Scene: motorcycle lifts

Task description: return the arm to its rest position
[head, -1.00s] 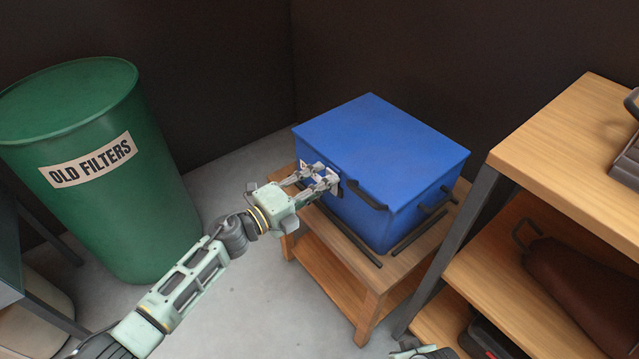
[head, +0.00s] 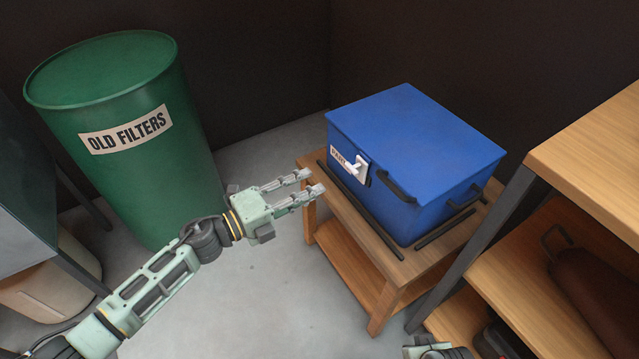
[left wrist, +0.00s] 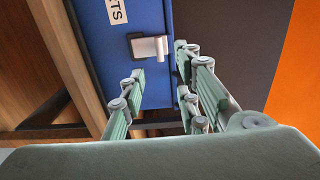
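My left gripper (head: 314,182) is open and empty in the head view. Its fingertips are apart from the blue box (head: 410,130), just left of the box's front. The box sits closed on a small wooden table, with a white latch (head: 357,166) and a label on its front. In the left wrist view the open fingers (left wrist: 160,85) spread below the white latch (left wrist: 150,47) on the blue box (left wrist: 105,35). A piece of my right arm shows at the bottom edge of the head view; its fingers are not visible.
A green barrel (head: 110,190) labelled OLD FILTERS stands at the left. The small wooden table (head: 385,262) has dark rails around the box. A wooden shelf unit (head: 590,150) with a dark post is at the right. Grey floor (head: 265,300) is clear between barrel and table.

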